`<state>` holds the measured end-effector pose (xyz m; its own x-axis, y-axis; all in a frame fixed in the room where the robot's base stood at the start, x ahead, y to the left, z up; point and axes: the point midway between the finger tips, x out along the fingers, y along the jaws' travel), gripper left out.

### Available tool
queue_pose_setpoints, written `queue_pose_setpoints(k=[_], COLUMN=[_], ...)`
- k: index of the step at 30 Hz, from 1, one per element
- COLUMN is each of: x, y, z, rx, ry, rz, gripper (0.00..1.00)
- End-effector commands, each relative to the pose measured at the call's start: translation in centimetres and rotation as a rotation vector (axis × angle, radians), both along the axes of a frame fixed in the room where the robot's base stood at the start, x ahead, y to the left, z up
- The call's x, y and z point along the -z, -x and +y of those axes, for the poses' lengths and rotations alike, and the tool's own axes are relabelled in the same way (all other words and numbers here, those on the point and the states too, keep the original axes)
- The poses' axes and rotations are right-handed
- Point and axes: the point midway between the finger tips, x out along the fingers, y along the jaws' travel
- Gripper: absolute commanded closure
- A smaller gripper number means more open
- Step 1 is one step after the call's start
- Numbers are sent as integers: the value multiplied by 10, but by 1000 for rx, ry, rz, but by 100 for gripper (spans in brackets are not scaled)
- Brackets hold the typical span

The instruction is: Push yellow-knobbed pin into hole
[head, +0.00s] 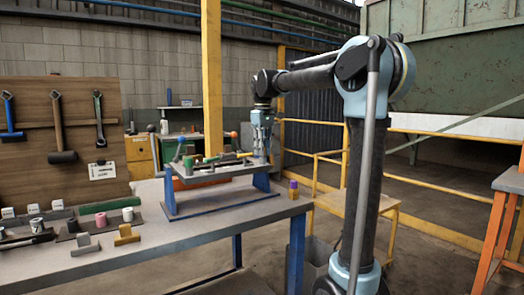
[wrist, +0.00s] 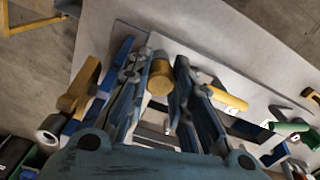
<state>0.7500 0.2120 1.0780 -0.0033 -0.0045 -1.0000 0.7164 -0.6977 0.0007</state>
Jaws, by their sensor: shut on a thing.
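The yellow knob of the pin (wrist: 160,76) shows in the wrist view between the two fingertips of my gripper (wrist: 161,68). My gripper is shut on it. The pin's shaft and its tip are hidden, and I cannot tell how the pin stands to a hole. In the head view my gripper (head: 262,140) points down over the right end of a raised grey plate (head: 222,171) on blue supports. The pin is too small to make out there. No hole can be made out in either view.
The raised plate stands on a grey table (head: 190,239) and carries several small parts, including a green one (head: 188,163). A purple-and-yellow piece (head: 293,188) stands at the table's right corner. A tool board (head: 60,130) is at left. A yellow handle (wrist: 229,98) lies beside my right finger.

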Motion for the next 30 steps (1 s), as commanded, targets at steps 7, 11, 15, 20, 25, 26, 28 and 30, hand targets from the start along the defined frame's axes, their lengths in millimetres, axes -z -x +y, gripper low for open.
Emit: queue_pose_setpoints(k=[7,11,15,20,25,26,28,30], x=[4,4,4,4,-1,-4,-12,-23], y=[0,0,0,0,0,0,0,0], z=[0,0,0,0,0,0,0,0], rx=[0,0,0,0,0,0,0,0], ry=[0,0,0,0,0,0,0,0], rz=[0,0,0,0,0,0,0,0], gripper=[100,61,56,56,56,56,56,56])
